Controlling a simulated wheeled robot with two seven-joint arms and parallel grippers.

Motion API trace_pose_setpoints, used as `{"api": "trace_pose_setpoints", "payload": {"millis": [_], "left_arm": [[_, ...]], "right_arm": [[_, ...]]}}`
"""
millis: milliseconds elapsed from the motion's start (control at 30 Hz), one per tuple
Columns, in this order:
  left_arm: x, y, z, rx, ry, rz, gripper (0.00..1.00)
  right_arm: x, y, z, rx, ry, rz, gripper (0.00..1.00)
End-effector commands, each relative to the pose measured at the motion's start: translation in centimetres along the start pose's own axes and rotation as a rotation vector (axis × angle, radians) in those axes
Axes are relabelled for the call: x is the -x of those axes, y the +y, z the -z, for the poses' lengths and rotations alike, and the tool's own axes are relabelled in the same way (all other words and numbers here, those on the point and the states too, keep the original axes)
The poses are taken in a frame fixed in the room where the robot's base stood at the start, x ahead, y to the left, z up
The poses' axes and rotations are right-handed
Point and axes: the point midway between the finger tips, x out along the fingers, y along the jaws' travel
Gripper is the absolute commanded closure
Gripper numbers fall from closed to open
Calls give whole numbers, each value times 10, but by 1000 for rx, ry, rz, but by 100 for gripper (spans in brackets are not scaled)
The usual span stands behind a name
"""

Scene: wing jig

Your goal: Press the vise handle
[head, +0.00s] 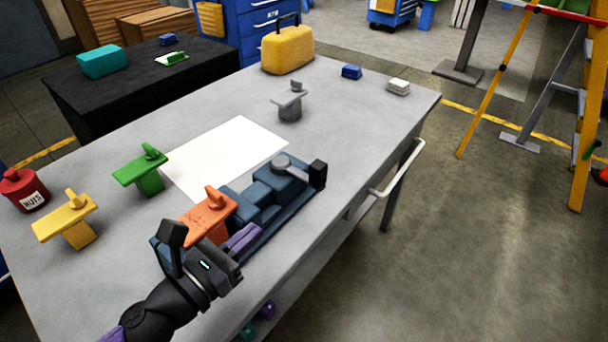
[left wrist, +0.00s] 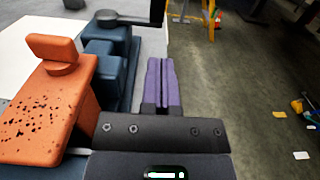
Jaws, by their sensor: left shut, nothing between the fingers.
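The dark blue vise (head: 262,198) stands near the front right edge of the grey table; it also shows in the left wrist view (left wrist: 107,55). Its grey handle (head: 292,166) with a black end block (head: 318,174) is on top at the far end, partly cut off at the top of the left wrist view (left wrist: 128,20). An orange wing-shaped part (head: 205,218) is at the vise's near end; whether it is clamped is unclear. My left gripper (head: 243,237) has purple fingers shut and empty, beside the vise's near right side, short of the handle. My right gripper is out of view.
Green (head: 145,170), yellow (head: 68,222) and grey (head: 290,103) parts stand on the table around a white sheet (head: 225,155). A red bottle (head: 24,190) is at the left, a yellow case (head: 287,50) at the back. A rail (head: 400,170) runs along the right edge.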

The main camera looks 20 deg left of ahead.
Motion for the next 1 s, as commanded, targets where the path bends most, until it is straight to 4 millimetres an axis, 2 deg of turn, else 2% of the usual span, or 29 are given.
{"api": "trace_pose_setpoints", "payload": {"millis": [167, 400, 700, 833, 1000], "left_arm": [[-10, 0, -1, 3, -3, 0, 100], [-59, 1, -3, 1, -5, -2, 100], [-119, 1, 0, 5, -2, -4, 100], [-134, 1, 1, 5, -1, -3, 100], [-140, 1, 0, 5, 0, -3, 100]], "right_arm": [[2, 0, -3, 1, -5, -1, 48], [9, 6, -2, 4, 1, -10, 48], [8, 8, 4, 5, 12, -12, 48], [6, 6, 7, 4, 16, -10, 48], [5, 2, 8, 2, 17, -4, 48]]}}
